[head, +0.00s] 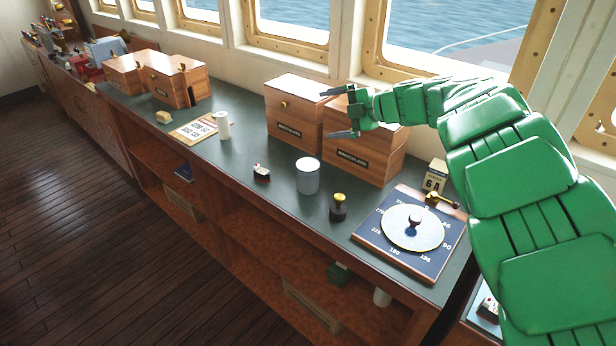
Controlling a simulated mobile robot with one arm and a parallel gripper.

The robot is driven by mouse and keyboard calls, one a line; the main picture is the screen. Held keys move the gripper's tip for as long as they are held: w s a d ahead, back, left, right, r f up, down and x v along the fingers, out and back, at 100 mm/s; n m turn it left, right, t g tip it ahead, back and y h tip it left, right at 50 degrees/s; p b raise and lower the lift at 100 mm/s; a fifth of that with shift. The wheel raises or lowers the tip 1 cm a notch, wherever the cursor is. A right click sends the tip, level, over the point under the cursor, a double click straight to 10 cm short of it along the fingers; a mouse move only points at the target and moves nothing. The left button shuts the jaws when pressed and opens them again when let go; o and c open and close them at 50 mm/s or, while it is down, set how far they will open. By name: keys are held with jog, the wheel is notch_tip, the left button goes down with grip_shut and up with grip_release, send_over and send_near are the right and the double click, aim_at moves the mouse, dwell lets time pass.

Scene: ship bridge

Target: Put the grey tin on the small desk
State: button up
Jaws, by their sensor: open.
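A light grey cylinder, which looks like the grey tin (307,177), stands upright on the dark green top of the long wooden counter (265,205). My gripper (338,113) is open, with its fingers spread and nothing seen between them. It is above and behind the tin in the picture, in front of the wooden boxes, and apart from the tin. I cannot identify the small desk for certain in this view.
Wooden boxes (292,106) stand behind the tin. A dark bottle (338,207), a small dark item (261,173) and a dial board (411,231) are near it. A white cylinder (223,125) stands to the left. Wooden floor (80,240) is clear at left.

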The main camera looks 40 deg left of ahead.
aim_at(318, 173)
jog(key=f+n, duration=0.6)
jog(key=n, duration=0.1)
jog(key=f+n, duration=0.6)
jog(key=n, duration=0.1)
jog(key=f+n, duration=0.6)
jog(key=n, duration=0.2)
jog(key=shift+s+a+f, duration=0.1)
jog(key=shift+a+f, duration=0.05)
jog(key=shift+a, duration=0.05)
jog(key=shift+x, duration=1.45)
jog(key=shift+f+x, duration=0.2)
jog(key=shift+x, duration=2.25)
jog(key=shift+s+d, duration=0.1)
jog(key=c, duration=1.3)
